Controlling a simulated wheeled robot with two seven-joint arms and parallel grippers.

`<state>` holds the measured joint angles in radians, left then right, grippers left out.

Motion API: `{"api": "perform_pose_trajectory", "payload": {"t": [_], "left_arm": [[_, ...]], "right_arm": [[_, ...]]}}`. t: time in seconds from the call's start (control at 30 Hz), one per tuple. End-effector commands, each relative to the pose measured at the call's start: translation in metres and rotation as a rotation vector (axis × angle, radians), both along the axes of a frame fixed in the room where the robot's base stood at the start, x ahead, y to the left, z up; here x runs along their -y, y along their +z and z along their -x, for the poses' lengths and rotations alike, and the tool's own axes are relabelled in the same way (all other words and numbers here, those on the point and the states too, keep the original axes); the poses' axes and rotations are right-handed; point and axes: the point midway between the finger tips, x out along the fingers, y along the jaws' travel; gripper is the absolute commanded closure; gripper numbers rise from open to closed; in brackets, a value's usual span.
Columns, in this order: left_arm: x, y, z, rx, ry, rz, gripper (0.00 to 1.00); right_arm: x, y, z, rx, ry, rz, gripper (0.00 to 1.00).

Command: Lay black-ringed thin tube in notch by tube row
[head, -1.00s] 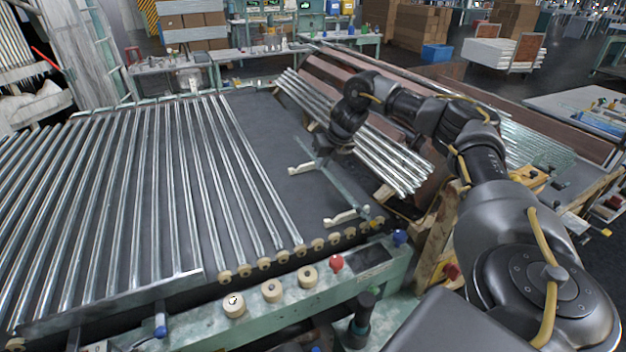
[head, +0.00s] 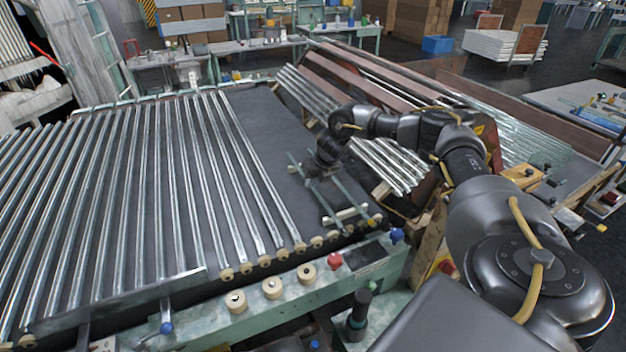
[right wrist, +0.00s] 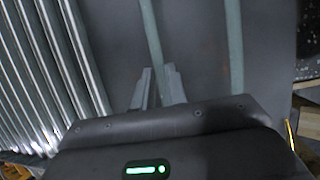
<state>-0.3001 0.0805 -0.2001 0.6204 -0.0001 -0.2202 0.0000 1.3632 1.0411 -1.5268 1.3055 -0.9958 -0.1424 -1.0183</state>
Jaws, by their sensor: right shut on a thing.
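My right gripper (head: 312,172) is shut on a thin greenish glass tube (head: 328,206), just right of the row of thick tubes (head: 215,170). In the right wrist view the held tube (right wrist: 150,35) runs between the two fingers (right wrist: 157,88). A second thin greenish tube (head: 352,194) lies to its right, roughly parallel and apart; it also shows in the right wrist view (right wrist: 235,45). A pale notched support (head: 345,215) is under the near ends; I cannot tell whether the held tube touches it. No black ring can be made out. My left gripper is out of view.
A dark bed (head: 262,125) lies bare between the tube row and the stacked tubes (head: 395,165) at right. Pale rollers and a green rail (head: 205,325) with a red knob (head: 335,261) border the front.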

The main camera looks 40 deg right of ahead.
Motion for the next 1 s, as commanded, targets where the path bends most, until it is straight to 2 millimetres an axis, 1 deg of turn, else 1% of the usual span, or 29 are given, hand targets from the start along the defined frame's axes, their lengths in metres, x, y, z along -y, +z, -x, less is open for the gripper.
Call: {"api": "perform_pose_trajectory", "payload": {"t": [0.3, 0.33, 0.5, 0.77, 0.9, 0.93, 1.0], "left_arm": [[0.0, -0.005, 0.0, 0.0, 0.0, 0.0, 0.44], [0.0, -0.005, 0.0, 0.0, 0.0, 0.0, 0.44], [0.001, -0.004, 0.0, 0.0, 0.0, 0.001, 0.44], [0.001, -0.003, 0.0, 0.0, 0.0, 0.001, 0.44], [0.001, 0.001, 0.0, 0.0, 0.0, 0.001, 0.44], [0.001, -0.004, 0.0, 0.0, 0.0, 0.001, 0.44], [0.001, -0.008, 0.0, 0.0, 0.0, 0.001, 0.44]], "right_arm": [[0.0, -0.008, 0.0, 0.0, -0.001, -0.001, 1.0], [0.0, -0.008, 0.0, 0.0, -0.001, -0.001, 0.85], [0.0, -0.007, 0.0, 0.0, 0.0, 0.0, 0.65], [0.0, -0.006, 0.0, 0.0, 0.0, 0.0, 0.65], [0.0, 0.004, 0.0, 0.001, 0.001, 0.0, 0.65], [0.0, 0.006, 0.002, 0.002, 0.002, -0.001, 0.65], [0.001, 0.017, 0.007, 0.004, -0.001, -0.001, 0.65]]}}
